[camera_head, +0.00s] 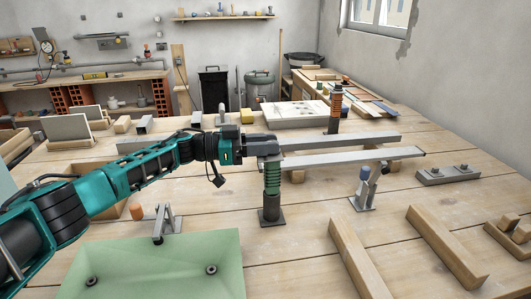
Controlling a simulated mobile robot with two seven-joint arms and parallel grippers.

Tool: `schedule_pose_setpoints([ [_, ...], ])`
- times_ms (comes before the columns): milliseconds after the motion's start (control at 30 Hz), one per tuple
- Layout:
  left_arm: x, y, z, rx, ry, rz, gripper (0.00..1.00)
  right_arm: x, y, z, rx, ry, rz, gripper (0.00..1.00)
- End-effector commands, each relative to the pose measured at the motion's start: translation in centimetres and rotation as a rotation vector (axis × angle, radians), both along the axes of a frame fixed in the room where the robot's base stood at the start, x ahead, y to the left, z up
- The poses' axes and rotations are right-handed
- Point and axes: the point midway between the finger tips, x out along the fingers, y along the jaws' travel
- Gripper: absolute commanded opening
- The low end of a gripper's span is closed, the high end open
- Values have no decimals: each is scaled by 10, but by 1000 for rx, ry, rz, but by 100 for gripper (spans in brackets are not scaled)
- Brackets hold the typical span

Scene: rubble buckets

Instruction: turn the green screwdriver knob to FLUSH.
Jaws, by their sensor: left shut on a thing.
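The green screwdriver knob (272,179) stands upright on a dark metal post with a square foot (271,216) on the wooden workbench. My left gripper (268,150) comes in from the left and is shut on the top of the green knob. Its fingers hide the knob's upper end. I cannot make out any FLUSH marking or the knob's turn angle. My right gripper is not in view.
Long grey metal bars (350,158) lie just right of the knob. An orange-handled post (335,108) stands behind. A green plate (155,265) and wooden beams (445,245) lie in front.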

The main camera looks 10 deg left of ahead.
Motion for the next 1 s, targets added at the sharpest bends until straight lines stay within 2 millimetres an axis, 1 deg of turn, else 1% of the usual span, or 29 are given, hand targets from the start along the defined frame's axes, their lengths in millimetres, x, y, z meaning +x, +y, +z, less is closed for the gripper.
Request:
schedule_pose_setpoints([
  [33, 0, -1, -2, 1, 0, -11, 2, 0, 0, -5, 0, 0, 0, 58],
  [100, 0, -1, -2, 1, 0, -23, 2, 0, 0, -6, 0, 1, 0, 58],
  [567, 0, -1, -1, 1, 3, -36, 2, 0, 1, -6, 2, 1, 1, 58],
  [600, -1, -2, -1, 1, 3, -36, 34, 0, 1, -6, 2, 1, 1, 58],
  [833, 0, -1, -1, 0, 2, -34, 57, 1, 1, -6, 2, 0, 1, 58],
  [867, 0, -1, -1, 0, 2, -34, 59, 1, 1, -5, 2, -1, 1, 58],
  [1000, 0, -1, -1, 0, 2, -33, 59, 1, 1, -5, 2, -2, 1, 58],
])
